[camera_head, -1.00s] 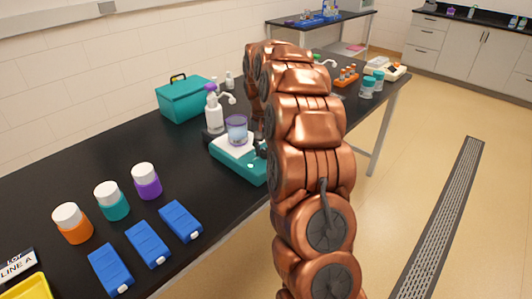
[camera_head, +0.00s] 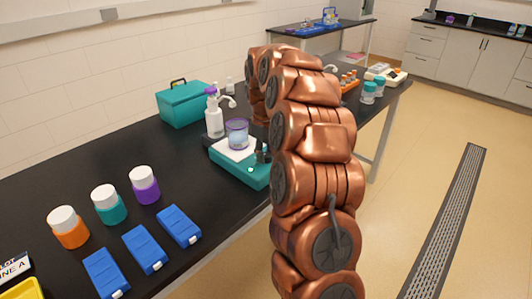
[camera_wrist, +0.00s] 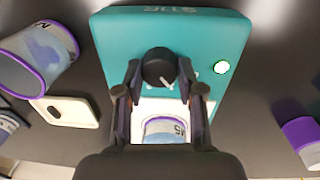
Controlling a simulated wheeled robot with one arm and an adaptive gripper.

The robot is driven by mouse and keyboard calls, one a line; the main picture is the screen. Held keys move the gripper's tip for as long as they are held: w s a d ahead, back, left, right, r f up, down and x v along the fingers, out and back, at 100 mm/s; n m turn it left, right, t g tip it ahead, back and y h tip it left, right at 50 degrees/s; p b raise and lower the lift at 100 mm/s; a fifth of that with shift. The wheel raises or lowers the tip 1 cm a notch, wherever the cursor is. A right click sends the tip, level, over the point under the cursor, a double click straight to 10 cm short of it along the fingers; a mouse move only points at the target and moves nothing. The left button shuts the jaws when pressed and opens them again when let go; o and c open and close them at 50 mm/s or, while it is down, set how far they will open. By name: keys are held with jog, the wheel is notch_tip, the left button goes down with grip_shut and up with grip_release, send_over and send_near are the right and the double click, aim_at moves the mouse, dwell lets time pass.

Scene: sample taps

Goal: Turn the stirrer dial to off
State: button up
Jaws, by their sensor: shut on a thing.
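The stirrer (camera_head: 226,165) is a teal box with a white top plate on the black bench; it also shows in the wrist view (camera_wrist: 215,30), with "STIR" lettering seen upside down. Its black dial (camera_wrist: 158,66) has a white pointer line slanting to the lower right in the wrist view. The gripper's dark end (camera_head: 263,154) is small and partly hidden by my arm in the head view. Any dial position labels are not readable.
A purple-rimmed beaker (camera_head: 237,135) stands on the plate, close to my gripper. A pump bottle (camera_head: 214,118) and teal toolbox (camera_head: 185,103) stand behind. Capped jars (camera_head: 144,186) and blue boxes (camera_head: 144,250) occupy the near bench. The floor on the right is clear.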

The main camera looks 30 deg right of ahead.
jog(key=n, duration=0.6)
jog(key=shift+r, duration=0.1)
jog(key=shift+p, duration=0.3)
dwell(0.3)
jog(key=o, duration=1.1)
jog(key=shift+o, duration=0.2)
notch_tip(320, 180, up, 12)
jog(key=shift+s+a, duration=0.25)
jog(key=shift+s, duration=0.05)
